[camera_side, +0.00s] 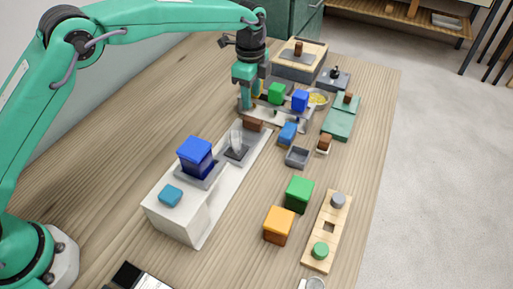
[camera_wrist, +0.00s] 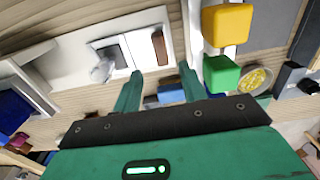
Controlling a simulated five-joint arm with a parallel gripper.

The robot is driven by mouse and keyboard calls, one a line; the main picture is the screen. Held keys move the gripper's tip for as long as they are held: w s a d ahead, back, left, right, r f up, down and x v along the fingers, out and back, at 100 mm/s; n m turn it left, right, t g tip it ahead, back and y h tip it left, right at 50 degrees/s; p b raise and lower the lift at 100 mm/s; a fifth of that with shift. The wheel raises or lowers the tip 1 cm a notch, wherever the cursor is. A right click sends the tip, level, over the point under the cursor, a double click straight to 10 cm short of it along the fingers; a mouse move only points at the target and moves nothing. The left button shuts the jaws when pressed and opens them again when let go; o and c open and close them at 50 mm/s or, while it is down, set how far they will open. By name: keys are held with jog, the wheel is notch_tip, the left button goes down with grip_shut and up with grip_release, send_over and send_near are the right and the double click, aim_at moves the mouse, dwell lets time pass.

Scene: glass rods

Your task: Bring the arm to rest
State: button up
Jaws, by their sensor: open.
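My gripper (camera_side: 246,106) is at the far part of the table in the side view, pointing down above the cluttered area beyond the long white block. In the wrist view its two green fingers (camera_wrist: 160,72) stand apart with nothing held between them. A blue block (camera_wrist: 170,94) shows partly behind the fingers. A clear glass piece (camera_side: 236,138) stands in a grey holder on the long white block; it also shows left of the fingers in the wrist view (camera_wrist: 103,69). I cannot tell the exact gap between fingertips and the things below.
Near my gripper are a green cube (camera_side: 276,91), a blue cube (camera_side: 300,100) and a yellow-filled dish (camera_side: 318,98). A tall blue block (camera_side: 195,156) stands on the white block (camera_side: 178,217). Green (camera_side: 299,193) and orange (camera_side: 279,224) blocks sit nearer.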

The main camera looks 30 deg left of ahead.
jog(key=s+a+r+n+t, duration=0.3)
jog(key=s+a+r+n, duration=0.6)
jog(key=s+a+r, duration=0.65)
jog(key=s+a+f+n+t, duration=0.1)
jog(key=s+a+n, duration=0.2)
jog(key=s, duration=0.6)
jog(key=s+a+n+t, duration=0.1)
jog(key=s+a+n, duration=0.2)
jog(key=s, duration=0.7)
jog(key=n, duration=0.2)
jog(key=shift+a+f+n+t, duration=0.3)
jog(key=shift+a+f+n, duration=0.05)
jog(key=shift+a+n, duration=0.05)
